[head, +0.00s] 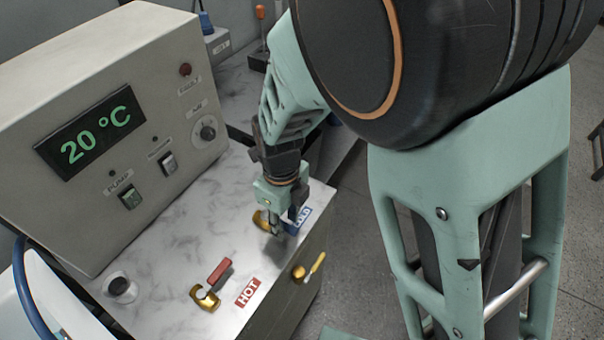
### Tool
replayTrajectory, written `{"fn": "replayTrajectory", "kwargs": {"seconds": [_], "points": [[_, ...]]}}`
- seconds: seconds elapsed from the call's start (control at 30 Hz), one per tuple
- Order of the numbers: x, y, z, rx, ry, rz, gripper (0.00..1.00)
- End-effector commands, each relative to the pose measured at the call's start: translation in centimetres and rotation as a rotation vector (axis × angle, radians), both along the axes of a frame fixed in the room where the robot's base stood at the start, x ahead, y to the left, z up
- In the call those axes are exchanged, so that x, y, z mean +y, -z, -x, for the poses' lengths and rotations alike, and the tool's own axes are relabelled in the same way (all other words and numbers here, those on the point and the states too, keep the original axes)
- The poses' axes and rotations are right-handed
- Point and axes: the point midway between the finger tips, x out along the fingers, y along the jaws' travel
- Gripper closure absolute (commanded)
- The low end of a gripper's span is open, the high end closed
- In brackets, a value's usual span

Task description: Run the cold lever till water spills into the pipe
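My gripper (283,221) points down over the worktop at the COLD label (303,218), its fingers at the brass cold valve (261,219). The cold lever itself is hidden by the fingers, so I cannot tell whether they touch it or how it is turned. The two fingers look slightly apart, but what lies between them is unclear. A round, dark pipe opening (119,288) with a pale rim sits in the worktop at the lower left. No running water shows.
The red hot lever (219,271) on its brass valve (205,296) stands beside the HOT label (247,292). A yellow-handled valve (310,268) sticks out of the cabinet's side. The control box (120,130) reads 20 °C and stands behind the worktop (170,240).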

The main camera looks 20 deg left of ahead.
Motion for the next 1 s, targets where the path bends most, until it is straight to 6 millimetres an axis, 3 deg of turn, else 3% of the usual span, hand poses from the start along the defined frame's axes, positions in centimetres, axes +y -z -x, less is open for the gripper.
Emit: {"fn": "replayTrajectory", "kwargs": {"seconds": [0.27, 0.7, 1.0], "points": [[0.1, -0.6, 0.0, -0.001, -0.002, -0.002, 0.68], [0.1, -9.0, -0.1, -0.003, -0.002, -0.004, 0.68], [0.0, -11.9, 0.0, -0.001, -0.001, -0.001, 0.68]]}}
